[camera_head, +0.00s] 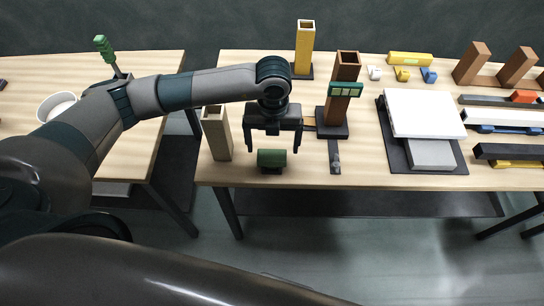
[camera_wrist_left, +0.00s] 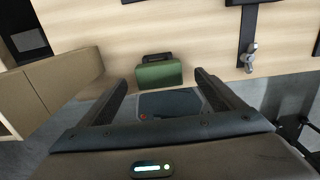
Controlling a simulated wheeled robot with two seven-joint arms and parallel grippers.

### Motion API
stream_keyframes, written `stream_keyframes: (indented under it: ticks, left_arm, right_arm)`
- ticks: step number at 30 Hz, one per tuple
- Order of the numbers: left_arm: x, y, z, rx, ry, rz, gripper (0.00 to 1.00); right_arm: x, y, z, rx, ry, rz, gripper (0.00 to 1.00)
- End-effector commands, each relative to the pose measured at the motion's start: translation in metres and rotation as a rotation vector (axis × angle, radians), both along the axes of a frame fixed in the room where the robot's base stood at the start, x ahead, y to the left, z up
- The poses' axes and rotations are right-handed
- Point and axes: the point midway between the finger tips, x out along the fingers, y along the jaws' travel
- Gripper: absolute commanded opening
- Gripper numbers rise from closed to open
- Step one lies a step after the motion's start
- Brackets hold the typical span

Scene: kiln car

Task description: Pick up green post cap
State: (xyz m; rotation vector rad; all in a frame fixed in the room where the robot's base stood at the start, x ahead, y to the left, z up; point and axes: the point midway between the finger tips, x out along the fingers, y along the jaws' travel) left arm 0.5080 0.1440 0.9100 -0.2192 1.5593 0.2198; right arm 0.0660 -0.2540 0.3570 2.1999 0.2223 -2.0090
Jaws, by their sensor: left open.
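The green post cap (camera_head: 272,158) is a small dark-green block on a low dark base near the front edge of the table. It also shows in the left wrist view (camera_wrist_left: 158,75), just beyond the fingertips and roughly centred between them. My left gripper (camera_head: 272,149) is open, pointing down over the cap with one finger to each side. The left wrist view shows the two fingers apart (camera_wrist_left: 161,82) with nothing held. Whether the fingers touch the cap cannot be told. My right gripper is not in view.
A hollow tan post (camera_head: 217,135) stands close left of the gripper. A brown post (camera_head: 345,75) with a green clip stands right, on a dark base. A yellow post (camera_head: 304,45) stands behind. White slabs (camera_head: 425,112) lie further right. The table's front edge is near.

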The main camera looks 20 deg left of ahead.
Motion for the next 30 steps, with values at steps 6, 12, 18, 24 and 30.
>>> stream_keyframes:
  ticks: [6, 12, 18, 24, 30]
  left_arm:
    - [0.0, 0.0, 0.0, 0.0, 0.001, 0.0, 0.88]
    - [-0.004, 0.001, -0.011, 0.001, 0.003, 0.001, 0.88]
    - [-0.006, 0.001, -0.034, 0.001, 0.004, 0.001, 0.88]
    - [-0.006, 0.001, -0.051, -0.001, 0.002, 0.001, 0.88]
    - [-0.005, 0.001, -0.052, 0.0, 0.001, 0.001, 0.88]
  right_arm:
    - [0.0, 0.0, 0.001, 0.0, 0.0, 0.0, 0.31]
    - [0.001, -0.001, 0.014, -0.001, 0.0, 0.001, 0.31]
    - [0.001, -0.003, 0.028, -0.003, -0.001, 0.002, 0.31]
    - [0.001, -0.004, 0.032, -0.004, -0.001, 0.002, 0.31]
    - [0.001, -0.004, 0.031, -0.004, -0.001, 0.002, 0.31]
